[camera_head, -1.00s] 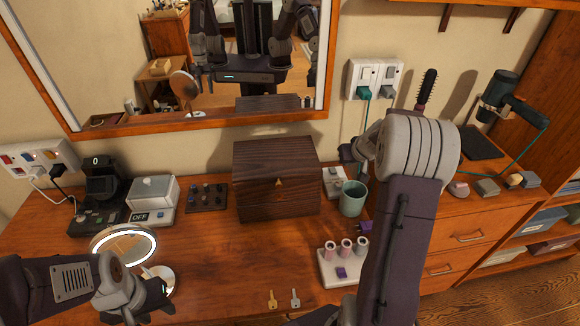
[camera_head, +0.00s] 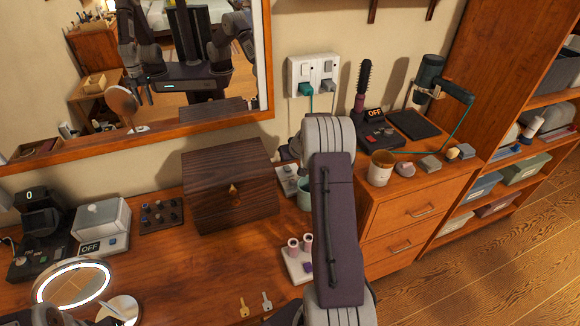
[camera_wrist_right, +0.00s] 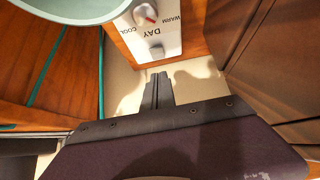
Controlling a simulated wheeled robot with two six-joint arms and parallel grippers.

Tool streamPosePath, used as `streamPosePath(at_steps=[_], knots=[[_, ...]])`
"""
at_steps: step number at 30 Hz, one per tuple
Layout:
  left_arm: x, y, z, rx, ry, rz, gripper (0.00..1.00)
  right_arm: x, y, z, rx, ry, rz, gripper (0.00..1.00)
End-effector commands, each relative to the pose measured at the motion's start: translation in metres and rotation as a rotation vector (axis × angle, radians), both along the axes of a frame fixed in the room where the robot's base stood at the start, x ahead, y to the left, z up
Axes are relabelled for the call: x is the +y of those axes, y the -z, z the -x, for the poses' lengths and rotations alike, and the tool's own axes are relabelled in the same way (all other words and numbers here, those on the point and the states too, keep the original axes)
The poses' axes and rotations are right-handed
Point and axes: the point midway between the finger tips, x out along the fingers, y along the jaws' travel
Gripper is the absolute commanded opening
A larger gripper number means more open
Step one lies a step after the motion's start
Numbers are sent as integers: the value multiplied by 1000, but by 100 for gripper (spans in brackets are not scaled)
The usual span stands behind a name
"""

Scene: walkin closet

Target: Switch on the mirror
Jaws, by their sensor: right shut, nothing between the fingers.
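The round vanity mirror (camera_head: 72,284) stands at the lower left of the head view, with a white ring around its glass. A small white control panel (camera_head: 287,180) stands between the dark wooden box and the green cup. In the right wrist view this panel (camera_wrist_right: 150,38) shows a red-marked knob between COOL and WARM and a grey knob by the word DAY. My right gripper (camera_wrist_right: 159,78) is shut and empty, its tips just below the grey knob; contact is unclear. My forearm partly hides that area in the head view. My left gripper is barely visible at the bottom left edge.
The green cup (camera_head: 305,194) stands close beside the panel and my right arm. The dark wooden box (camera_head: 230,187) is to the left. Ring holders (camera_head: 299,264) and two keys (camera_head: 254,304) lie in front. A large wall mirror (camera_head: 140,140) hangs behind.

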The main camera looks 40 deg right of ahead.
Motion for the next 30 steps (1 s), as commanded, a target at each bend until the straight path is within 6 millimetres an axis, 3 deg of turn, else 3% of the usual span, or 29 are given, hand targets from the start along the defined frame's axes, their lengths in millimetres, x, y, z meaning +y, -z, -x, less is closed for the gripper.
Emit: streamPosePath(at_steps=[1, 3, 7, 20, 23, 26, 27, 30], knots=[[0, -3, 0, 0, 0, 0, 41, -1, 8, -5, 2, -1, -1, 0], [0, 13, 0, 0, 0, 0, 41, 0, 26, -2, 1, 0, -2, 0], [0, 22, 0, 0, 0, 0, 41, 0, 40, 0, 0, 0, 0, 0], [0, 23, 0, 0, 0, 0, 41, 1, 44, 1, 0, 0, 0, 0], [0, 34, 0, 0, 0, 0, 41, 1, 52, 2, -1, -1, 1, 0], [0, 57, 0, 0, 0, 0, 41, 2, 64, 4, -1, -1, 0, 0], [0, 45, 0, 1, 0, 0, 41, 2, 53, 4, 0, -1, -1, 0], [0, 44, 0, 0, 0, 0, 41, 2, 53, 4, 1, -1, -1, 0]])
